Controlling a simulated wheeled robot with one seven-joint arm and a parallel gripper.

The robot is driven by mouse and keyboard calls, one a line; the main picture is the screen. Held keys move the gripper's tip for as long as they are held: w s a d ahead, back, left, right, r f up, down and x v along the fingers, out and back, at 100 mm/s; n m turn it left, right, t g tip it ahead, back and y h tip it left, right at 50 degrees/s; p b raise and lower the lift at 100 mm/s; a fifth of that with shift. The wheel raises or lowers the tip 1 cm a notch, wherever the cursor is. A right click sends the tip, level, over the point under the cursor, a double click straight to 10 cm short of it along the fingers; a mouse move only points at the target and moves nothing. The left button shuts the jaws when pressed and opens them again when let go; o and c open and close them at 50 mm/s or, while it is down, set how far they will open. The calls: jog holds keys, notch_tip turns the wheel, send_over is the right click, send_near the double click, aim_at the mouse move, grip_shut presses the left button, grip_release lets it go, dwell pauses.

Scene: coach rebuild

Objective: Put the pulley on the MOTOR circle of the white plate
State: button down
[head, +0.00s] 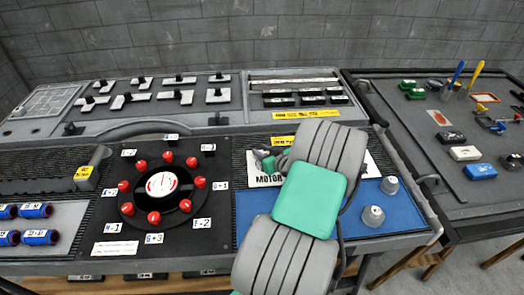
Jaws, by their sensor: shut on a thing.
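The white plate (262,182) lies on the blue mat at the right of the near desk. Its printed word MOTOR shows at the left; my grey and green arm covers its middle. A strip of the plate shows again right of the arm. My gripper (268,163), small and partly hidden behind my arm, is over the plate's left part, above the word MOTOR. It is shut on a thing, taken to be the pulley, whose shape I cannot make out. The MOTOR circle is not clearly visible. I cannot tell whether the held thing touches the plate.
Two small grey cylinders (390,185) (373,216) stand on the blue mat (400,222), right of my arm. A black dial (162,187) ringed with red knobs is at the left. Blue cylinders (37,210) lie far left. A tool-covered table (465,200) stands at the right.

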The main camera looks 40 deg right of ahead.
jog(key=shift+f+b, duration=0.2)
jog(key=shift+b, duration=0.1)
jog(key=c, duration=1.1)
grip_release()
jog(key=shift+r, duration=0.1)
